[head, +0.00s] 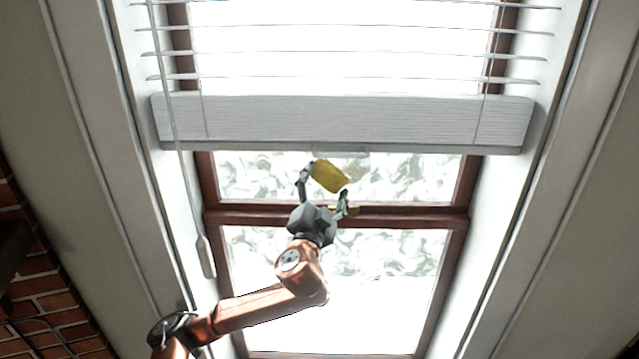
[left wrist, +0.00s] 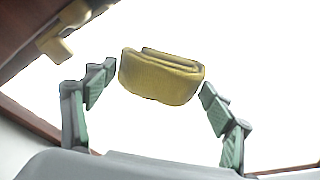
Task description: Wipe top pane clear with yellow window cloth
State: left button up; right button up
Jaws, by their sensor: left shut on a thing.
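My left gripper (head: 325,184) reaches up in front of the window, with its fingers closed about a folded yellow cloth (head: 329,176). The left wrist view shows the cloth (left wrist: 160,76) between the fingertips of the gripper (left wrist: 160,88). The cloth overlaps the top pane (head: 250,178) in the head view; I cannot tell whether it touches the glass. The top pane shows below the blind and is covered with grey-white swirls. Its upper part is hidden behind the blind's bottom rail.
A white blind (head: 340,120) hangs just above the gripper, its cord and tassel (head: 205,257) at the left. A red-brown crossbar (head: 250,218) with a yellowish catch (left wrist: 55,45) runs below the top pane. The lower pane (head: 380,255) has swirls along its upper part. Brick wall (head: 50,290) stands lower left.

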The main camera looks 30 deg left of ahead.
aim_at(344, 183)
pick_arm(q)
jog(key=shift+w+d, duration=0.35)
jog(key=shift+d, duration=0.3)
jog(key=shift+w+d, duration=0.4)
jog(key=shift+d, duration=0.2)
jog(key=shift+w+d, duration=0.35)
jog(key=shift+d, duration=0.3)
jog(key=shift+w+d, duration=0.25)
jog(key=shift+d, duration=0.2)
jog(key=shift+w+d, duration=0.2)
jog(key=shift+d, duration=0.25)
jog(key=shift+w+d, duration=0.4)
jog(key=shift+d, duration=0.4)
jog(key=shift+w+d, duration=0.35)
jog(key=shift+d, duration=0.4)
jog(key=shift+w+d, duration=0.1)
